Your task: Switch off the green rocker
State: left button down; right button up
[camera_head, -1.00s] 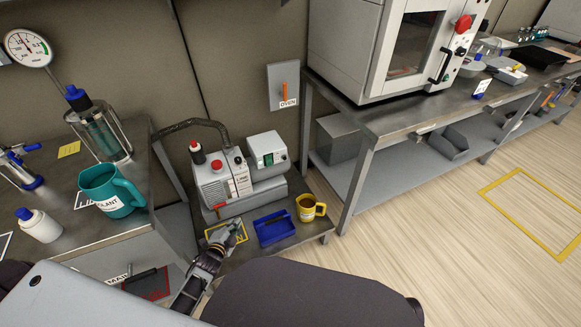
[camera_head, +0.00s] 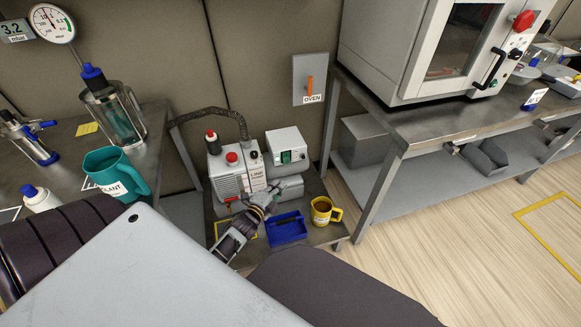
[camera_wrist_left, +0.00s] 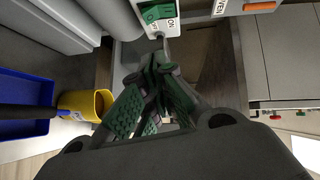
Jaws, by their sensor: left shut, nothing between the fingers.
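The green rocker (camera_head: 286,157) is on the front of a small white box (camera_head: 285,139) atop the pump unit. It also shows in the left wrist view (camera_wrist_left: 157,13) at the top, beside a white label partly legible as "ON". My left gripper (camera_head: 272,188) is in front of the pump, below and a little left of the rocker. In the left wrist view its fingers (camera_wrist_left: 158,52) are closed together with nothing between them, and the tips appear just below the rocker box, apart from the rocker. My right gripper is not in view.
A blue tray (camera_head: 287,229) and a yellow mug (camera_head: 323,212) stand on the low shelf near my gripper. A hose (camera_head: 215,116) runs behind the pump (camera_head: 226,164). The orange OVEN switch (camera_head: 310,86) is on the wall. A teal jug (camera_head: 108,170) stands on the left bench.

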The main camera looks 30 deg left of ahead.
aim_at(286, 157)
pick_arm(q)
jog(key=shift+w, duration=0.15)
